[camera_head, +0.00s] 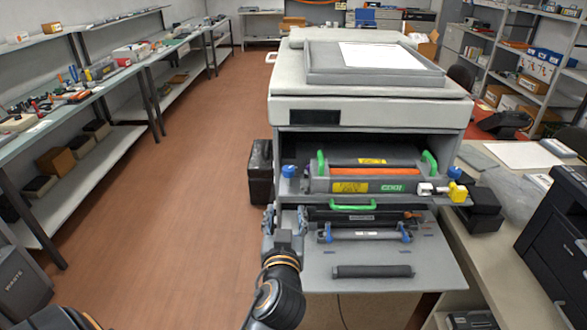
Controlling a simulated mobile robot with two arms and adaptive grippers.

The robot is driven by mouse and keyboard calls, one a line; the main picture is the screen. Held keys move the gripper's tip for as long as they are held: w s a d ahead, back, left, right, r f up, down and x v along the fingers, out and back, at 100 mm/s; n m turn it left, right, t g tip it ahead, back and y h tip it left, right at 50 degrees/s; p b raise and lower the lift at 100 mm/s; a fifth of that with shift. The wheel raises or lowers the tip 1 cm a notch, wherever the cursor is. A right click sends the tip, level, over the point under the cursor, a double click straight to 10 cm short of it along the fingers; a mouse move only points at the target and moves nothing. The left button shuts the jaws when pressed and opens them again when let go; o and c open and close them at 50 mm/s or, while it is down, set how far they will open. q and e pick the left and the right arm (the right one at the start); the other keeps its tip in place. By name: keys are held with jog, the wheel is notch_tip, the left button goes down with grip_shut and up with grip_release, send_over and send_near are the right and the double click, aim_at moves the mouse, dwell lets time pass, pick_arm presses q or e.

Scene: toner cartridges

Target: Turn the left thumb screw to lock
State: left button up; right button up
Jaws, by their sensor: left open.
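The left thumb screw is a blue knob (289,171) at the left end of the printer's open front bay. A second blue knob (455,172) stands at the right end, just above a yellow knob (458,194). The toner unit (345,187) with green handles, an orange strip and yellow labels lies between them. My left gripper (285,217) is open, with its two fingers spread and pointing away from the camera. In the picture it is just below the left blue knob, apart from it, and nothing shows between its fingers. My right gripper is not in view.
The grey printer (370,110) has its front flap (440,272) folded down, with a dark roller (372,271) on it. A blue-ended bar (364,236) lies above the roller. A black bin (260,172) stands left of the printer. The floor to the left is clear.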

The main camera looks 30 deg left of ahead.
aim_at(288, 172)
pick_arm(q)
jog(key=shift+t, duration=0.4)
jog(key=r+p+x, duration=0.1)
jog(key=x, duration=0.3)
jog(key=r+p+x, duration=0.1)
jog(key=p+x, duration=0.1)
jog(key=x, duration=0.2)
jog(key=r+p+x, duration=0.1)
jog(key=x, duration=0.3)
jog(key=shift+w+a+p, duration=0.2)
jog(key=shift+w+p, duration=0.1)
jog(key=shift+w, duration=0.05)
jog(key=shift+x, duration=0.75)
jog(key=shift+f, duration=0.1)
jog(key=shift+c, duration=0.2)
grip_shut()
